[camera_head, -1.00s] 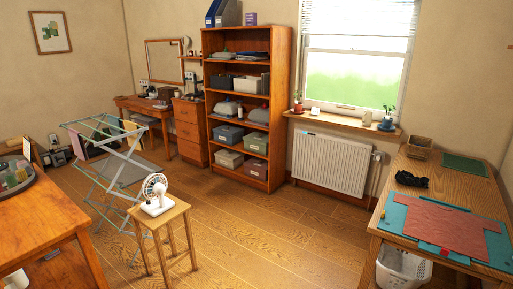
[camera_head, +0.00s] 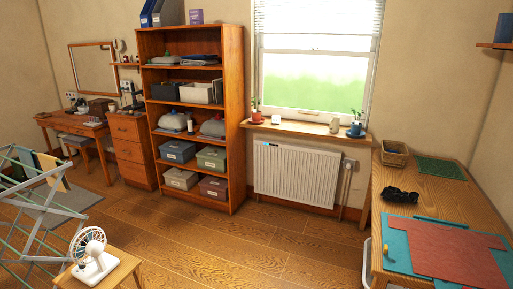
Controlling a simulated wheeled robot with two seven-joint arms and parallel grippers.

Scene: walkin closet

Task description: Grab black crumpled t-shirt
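A small black crumpled cloth (camera_head: 402,195), which looks like the black t-shirt, lies on the wooden table (camera_head: 384,175) at the right. It sits behind a flat red cloth (camera_head: 455,250) and a teal mat (camera_head: 398,246), near the table's left side. Neither of my grippers shows in the head view, so nothing is seen touching the black cloth.
A wicker basket (camera_head: 395,153) and a green mat (camera_head: 440,168) are at the table's back. A stool with a white fan (camera_head: 90,254) and a drying rack (camera_head: 40,215) stand at the left. The wooden floor (camera_head: 235,250) between is clear.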

